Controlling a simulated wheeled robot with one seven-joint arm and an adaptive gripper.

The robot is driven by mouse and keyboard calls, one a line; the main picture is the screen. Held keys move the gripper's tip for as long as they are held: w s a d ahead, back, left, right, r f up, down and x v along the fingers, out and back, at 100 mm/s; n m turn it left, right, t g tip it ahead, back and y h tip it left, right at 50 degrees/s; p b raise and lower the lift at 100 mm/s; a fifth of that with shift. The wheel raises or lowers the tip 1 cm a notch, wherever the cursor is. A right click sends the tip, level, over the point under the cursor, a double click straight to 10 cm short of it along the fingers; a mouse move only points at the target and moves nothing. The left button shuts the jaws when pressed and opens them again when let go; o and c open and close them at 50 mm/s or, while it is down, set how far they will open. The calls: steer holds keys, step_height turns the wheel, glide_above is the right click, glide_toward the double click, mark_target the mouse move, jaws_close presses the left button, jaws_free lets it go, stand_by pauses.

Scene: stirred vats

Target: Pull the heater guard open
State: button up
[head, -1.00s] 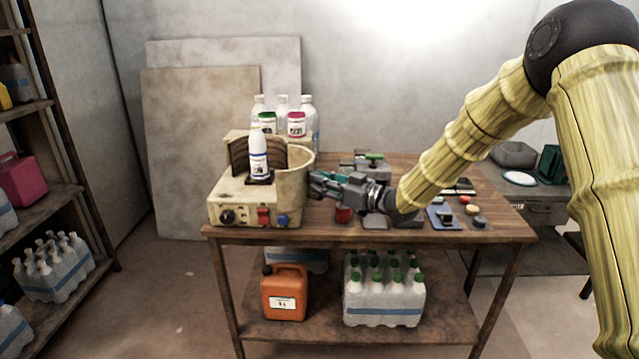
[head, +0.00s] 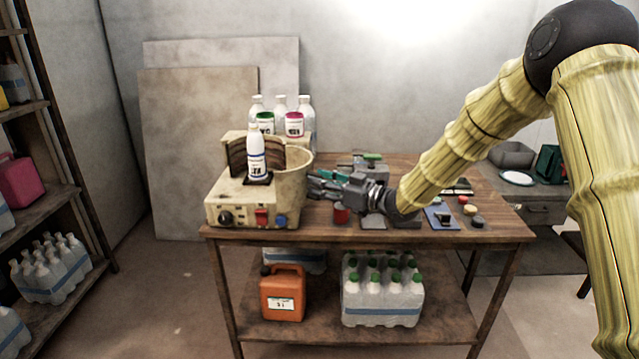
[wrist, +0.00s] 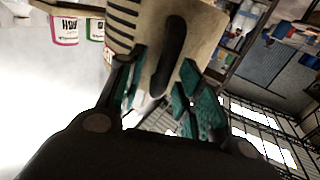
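The beige heater unit (head: 232,205) stands at the table's left end, with a curved beige guard (head: 294,185) at its right side. In the wrist view the beige guard panel (wrist: 204,30) carries a dark bar handle (wrist: 168,58). My gripper (head: 318,186) is at the guard's right side. In the wrist view its teal fingers (wrist: 162,88) are spread apart, one on each side of the handle. The handle's lower end reaches between them; I cannot tell whether either finger touches it. The handle is hidden in the head view.
A white bottle (head: 256,154) stands on the heater unit, and more bottles stand behind it. Small items lie on the table's right side (head: 500,225).

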steer(key=v, duration=1.1)
steer(key=shift+s+d, duration=0.25)
steer(key=s+f+m+t+h+p, duration=0.1)
steer(key=s+f+m+h, duration=0.2)
steer(key=f, duration=0.7)
steer(key=s+f+m+h, duration=0.2)
steer(key=s+f+m, duration=0.1)
steer(key=f, duration=0.6)
steer(key=s+d+f+m+g+h, duration=0.25)
steer(key=s+f+h, duration=0.25)
steer(key=s+f, duration=0.85)
steer(key=s+d+f+m+g+h, duration=0.1)
steer(key=s+f, duration=0.3)
steer(key=s, duration=0.6)
steer(key=s+d+f+m+g+h+p, duration=0.1)
steer(key=s+d+f+g+h, duration=0.1)
steer(key=s, duration=0.9)
steer(key=s+d+f+m+g+h+p, duration=0.1)
steer(key=s+d+f+g+h, duration=0.1)
steer(key=s+d+f+g, duration=0.2)
steer(key=s+f, duration=0.3)
steer(key=s, duration=0.4)
steer(key=shift+g, duration=0.35)
